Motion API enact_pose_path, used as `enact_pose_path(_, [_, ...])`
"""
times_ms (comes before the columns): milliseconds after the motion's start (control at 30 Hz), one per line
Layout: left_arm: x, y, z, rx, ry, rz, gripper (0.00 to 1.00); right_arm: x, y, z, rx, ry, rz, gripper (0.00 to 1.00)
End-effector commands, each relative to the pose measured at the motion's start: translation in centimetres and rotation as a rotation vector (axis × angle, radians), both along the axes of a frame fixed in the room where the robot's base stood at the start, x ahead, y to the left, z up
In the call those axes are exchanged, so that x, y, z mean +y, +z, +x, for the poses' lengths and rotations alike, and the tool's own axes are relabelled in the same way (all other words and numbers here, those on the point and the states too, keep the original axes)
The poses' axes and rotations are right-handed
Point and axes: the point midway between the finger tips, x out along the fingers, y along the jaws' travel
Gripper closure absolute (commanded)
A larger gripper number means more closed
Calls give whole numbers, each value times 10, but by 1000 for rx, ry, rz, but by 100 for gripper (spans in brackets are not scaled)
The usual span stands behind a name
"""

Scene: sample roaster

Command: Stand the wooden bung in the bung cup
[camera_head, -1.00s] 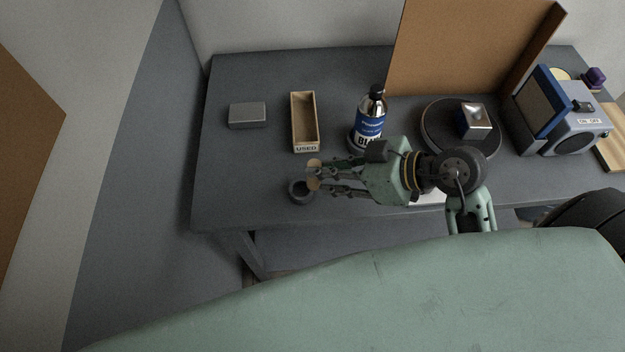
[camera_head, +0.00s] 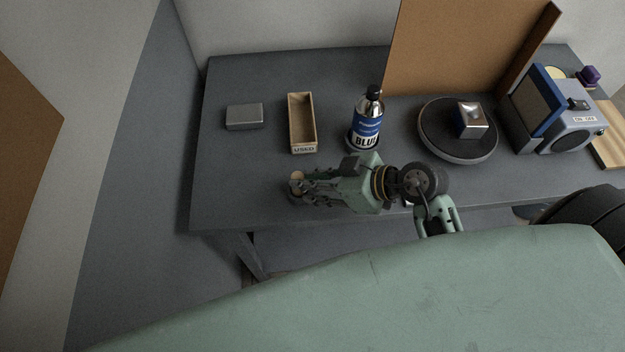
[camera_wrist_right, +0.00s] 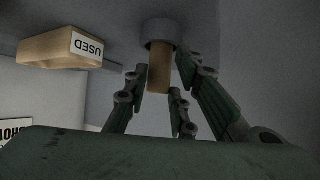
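The wooden bung (camera_head: 297,176) is a light brown cylinder at the tips of my right gripper (camera_head: 299,184). In the head view the bung cup (camera_head: 293,198) is mostly covered by the fingers, near the table's front edge. My left gripper is not in view.
A wooden tray marked USED (camera_head: 303,149) lies behind the gripper, with a blue-labelled bottle (camera_head: 367,119) to its right. A grey box (camera_head: 244,116) is at left. A round dark stand (camera_head: 457,148) and the roaster (camera_head: 560,115) are at right. The table's front-left is clear.

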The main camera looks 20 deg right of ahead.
Motion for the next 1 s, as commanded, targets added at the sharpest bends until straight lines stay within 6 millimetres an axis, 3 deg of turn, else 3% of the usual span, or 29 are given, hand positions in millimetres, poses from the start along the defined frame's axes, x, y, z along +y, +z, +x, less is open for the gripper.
enact_pose_path(167, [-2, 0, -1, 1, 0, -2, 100, 0, 0, 0, 0, 0, 0, 59])
enact_pose_path(533, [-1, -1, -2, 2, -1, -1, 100, -2, 3, -1, -1, -1, -1, 59])
enact_pose_path(1000, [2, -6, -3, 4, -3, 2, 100, -56, 52, -51, -1, 0, -5, 59])
